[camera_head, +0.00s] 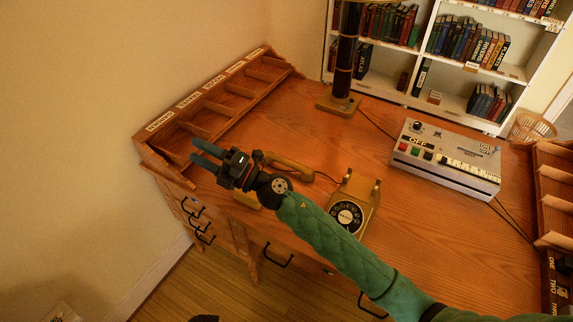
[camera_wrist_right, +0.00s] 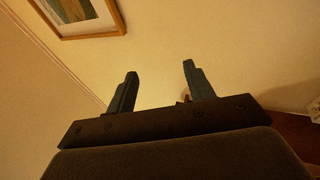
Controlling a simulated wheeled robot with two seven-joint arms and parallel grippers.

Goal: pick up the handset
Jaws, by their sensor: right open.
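The handset (camera_head: 290,167) is a mustard-coloured phone receiver lying on the wooden desk, off its cradle, left of the matching rotary phone (camera_head: 352,203). My right gripper (camera_head: 205,156) is open and empty, above the desk's left part and left of the handset, its fingers pointing left. My right wrist and gripper body hide part of the handset. In the right wrist view my open fingers (camera_wrist_right: 160,88) have only wall between them, and the handset cannot be made out there. My left gripper is not in view.
A pigeonhole rack (camera_head: 222,100) runs along the desk's left edge, close to my right gripper. A lamp base (camera_head: 339,104) and a grey control box (camera_head: 446,158) stand at the back. Bare desk (camera_head: 440,235) lies right of the phone.

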